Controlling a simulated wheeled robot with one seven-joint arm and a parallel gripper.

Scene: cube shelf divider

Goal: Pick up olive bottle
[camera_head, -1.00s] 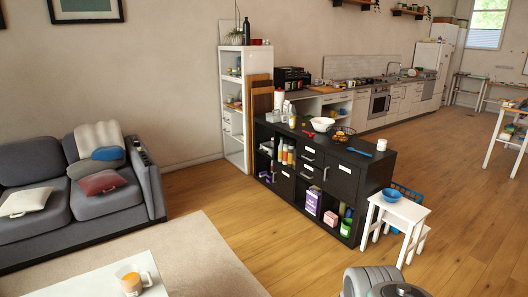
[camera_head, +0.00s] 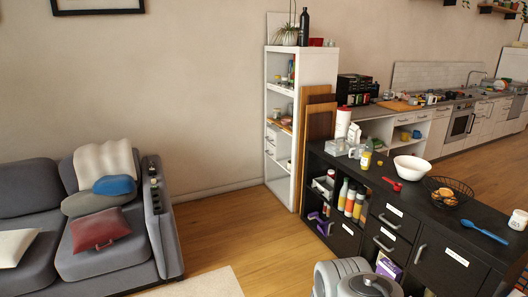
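No bottle shows clearly as olive, so I cannot tell which one it is. A tall dark bottle (camera_head: 304,27) stands upright on top of the white shelf (camera_head: 318,66). Several bottles with orange, white and yellow parts (camera_head: 350,202) stand in an open compartment of the black cabinet (camera_head: 403,222). Part of my arm shows at the bottom edge, in front of the cabinet. My gripper is not in view.
A white bowl (camera_head: 411,168), a wire basket (camera_head: 447,191) and a blue spoon (camera_head: 484,231) are on the cabinet top. A grey sofa (camera_head: 25,190) stands at the left. Wooden floor (camera_head: 222,228) between sofa and cabinet is clear.

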